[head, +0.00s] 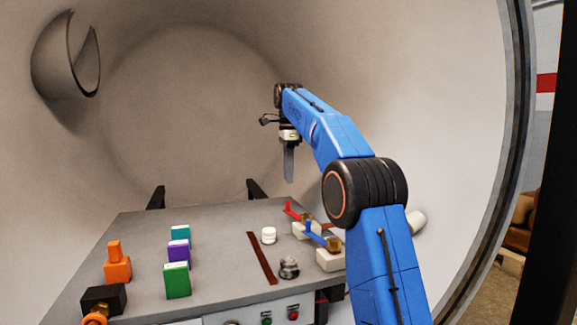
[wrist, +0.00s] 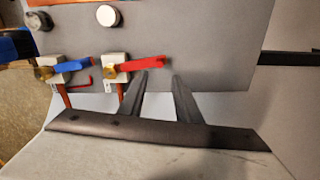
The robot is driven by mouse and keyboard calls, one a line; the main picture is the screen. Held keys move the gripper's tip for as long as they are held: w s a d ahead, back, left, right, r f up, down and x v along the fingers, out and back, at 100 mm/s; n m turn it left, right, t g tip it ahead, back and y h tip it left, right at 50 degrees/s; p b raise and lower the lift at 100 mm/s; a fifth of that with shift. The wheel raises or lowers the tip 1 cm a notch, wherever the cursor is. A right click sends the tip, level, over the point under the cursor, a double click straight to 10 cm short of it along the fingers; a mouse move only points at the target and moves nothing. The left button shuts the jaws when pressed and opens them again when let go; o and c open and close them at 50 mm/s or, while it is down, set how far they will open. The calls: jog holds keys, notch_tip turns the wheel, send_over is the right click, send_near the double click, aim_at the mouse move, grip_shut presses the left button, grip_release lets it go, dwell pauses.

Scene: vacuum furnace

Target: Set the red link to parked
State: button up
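The red link (wrist: 143,62) is a red lever on a brass pivot on a white block. In the wrist view it points right from the pivot, over the grey table. In the head view the red link (head: 293,213) lies at the table's right rear. My gripper (head: 289,181) hangs pointing down above the table's rear right, apart from the link. In the wrist view my gripper (wrist: 160,77) shows two grey fingers spread with nothing between them, their tips just below the red link in the picture.
A similar blue link (head: 315,236) on a white block (head: 329,261) stands nearer the front. A white round piece (head: 269,235), a metal knob (head: 289,267) and a brown strip (head: 261,257) lie left of it. Coloured blocks (head: 177,279) stand farther left. The curved chamber wall surrounds the table (head: 215,240).

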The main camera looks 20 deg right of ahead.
jog(key=shift+r, duration=1.5)
